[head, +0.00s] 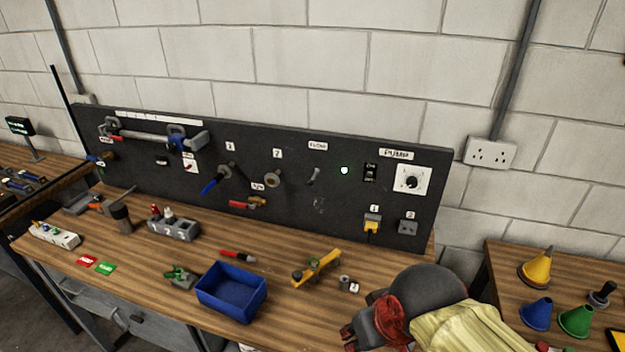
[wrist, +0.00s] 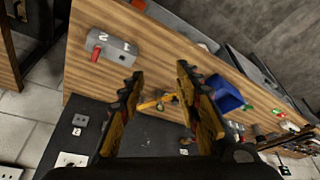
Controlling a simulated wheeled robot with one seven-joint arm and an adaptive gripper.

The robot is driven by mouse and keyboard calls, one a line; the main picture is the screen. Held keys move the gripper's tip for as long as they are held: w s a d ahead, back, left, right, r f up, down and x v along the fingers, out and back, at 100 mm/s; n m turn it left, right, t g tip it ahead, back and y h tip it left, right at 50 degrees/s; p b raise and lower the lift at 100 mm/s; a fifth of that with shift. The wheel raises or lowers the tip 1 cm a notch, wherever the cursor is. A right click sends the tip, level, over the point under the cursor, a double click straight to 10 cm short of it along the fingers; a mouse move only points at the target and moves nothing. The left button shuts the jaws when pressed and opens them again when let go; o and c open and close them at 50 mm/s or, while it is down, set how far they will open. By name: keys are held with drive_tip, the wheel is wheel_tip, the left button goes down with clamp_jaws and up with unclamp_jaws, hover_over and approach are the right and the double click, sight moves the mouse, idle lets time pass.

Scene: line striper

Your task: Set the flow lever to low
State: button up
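The flow lever (head: 314,177) is a small grey lever on the dark upright panel, under a small white label that seems to read FLOW. It tilts, with its top toward the right. Its low and high marks are too small to read. My gripper (wrist: 157,78) shows in the wrist view with its two yellow and black fingers spread apart and nothing between them. It hangs over the bench, apart from the panel. In the head view my arm covers the bench's front right. I cannot make out the lever in the wrist view.
The panel (head: 350,210) also carries a green light (head: 344,170), a dial (head: 411,182), and blue-handled (head: 209,186) and red-handled (head: 240,205) valves. A blue bin (head: 231,291) and a yellow tool (head: 316,268) lie on the bench. Cones (head: 537,268) stand on the right table.

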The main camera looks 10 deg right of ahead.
drive_tip(key=w+a+f+y+p, duration=0.1)
drive_tip(key=w+a+f, duration=0.45)
drive_tip(key=w, duration=0.25)
drive_tip(key=w+a+f+y, duration=0.1)
drive_tip(key=w+a+f, duration=0.3)
drive_tip(key=w+a, duration=0.35)
drive_tip(key=w+a+f+t+p, duration=0.1)
drive_tip(key=w+a+f+t, duration=0.1)
drive_tip(key=w, duration=0.8)
drive_tip(key=w+a+f+t, duration=0.1)
drive_tip(key=w+f+t, duration=0.2)
drive_tip(key=w, duration=0.7)
drive_tip(key=m+t+h, duration=0.5)
drive_tip(key=t+h, duration=0.1)
drive_tip(key=h, duration=0.5)
approach(310, 183)
drive_tip(key=x, duration=0.5)
drive_tip(key=shift+w+d+f, duration=0.1)
drive_tip(key=shift+w+f, duration=0.15)
drive_tip(key=shift+f, duration=0.15)
drive_tip(key=shift+n, duration=0.3)
drive_tip(key=x, duration=0.7)
drive_tip(key=shift+w+d+r+b, duration=0.15)
drive_tip(key=shift+w+b, duration=0.15)
